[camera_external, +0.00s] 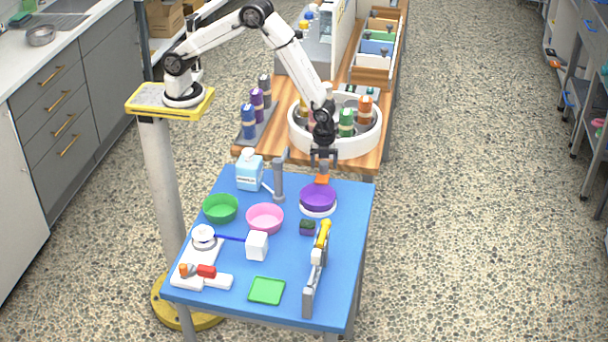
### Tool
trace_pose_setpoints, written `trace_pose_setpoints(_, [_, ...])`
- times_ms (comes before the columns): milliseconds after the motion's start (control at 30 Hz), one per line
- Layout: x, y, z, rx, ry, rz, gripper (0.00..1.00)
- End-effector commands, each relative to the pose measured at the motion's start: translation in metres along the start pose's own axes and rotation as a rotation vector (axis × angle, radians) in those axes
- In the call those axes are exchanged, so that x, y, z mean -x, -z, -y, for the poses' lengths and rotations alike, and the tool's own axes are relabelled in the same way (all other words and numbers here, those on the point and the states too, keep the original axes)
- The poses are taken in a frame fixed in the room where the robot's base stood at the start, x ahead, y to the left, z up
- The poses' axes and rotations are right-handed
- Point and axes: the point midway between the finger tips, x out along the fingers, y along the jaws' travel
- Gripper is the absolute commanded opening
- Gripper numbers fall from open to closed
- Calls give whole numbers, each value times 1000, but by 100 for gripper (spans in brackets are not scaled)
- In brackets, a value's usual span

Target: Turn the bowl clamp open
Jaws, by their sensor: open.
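A purple bowl (318,197) sits on a round white base (318,212) at the back right of the blue table. A small orange piece (322,178) stands at the bowl's back rim; it looks like the bowl clamp, but its exact setting is too small to tell. My gripper (323,161) points down just above the orange piece. Its two dark fingers are apart, with nothing visibly held between them. I cannot tell whether the fingers touch the orange piece.
A grey post (279,178) and a light-blue carton (249,173) stand left of the bowl. Pink (265,219) and green (220,208) bowls are further left. A yellow-and-grey tool (317,268) stands in front. A white round tray (335,143) with bottles lies behind.

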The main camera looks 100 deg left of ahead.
Motion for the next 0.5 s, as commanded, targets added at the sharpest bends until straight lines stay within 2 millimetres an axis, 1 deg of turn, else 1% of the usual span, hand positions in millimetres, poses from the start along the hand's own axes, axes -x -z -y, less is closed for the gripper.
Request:
trace_pose_setpoints(133, [-5, 0, 0, 0, 1, 0, 82])
trace_pose_setpoints(400, [-6, 0, 0, 0, 1, 0, 82])
trace_pose_setpoints(467, [-5, 0, 0, 0, 1, 0, 63])
trace_pose_setpoints(500, [-5, 0, 0, 0, 1, 0, 50])
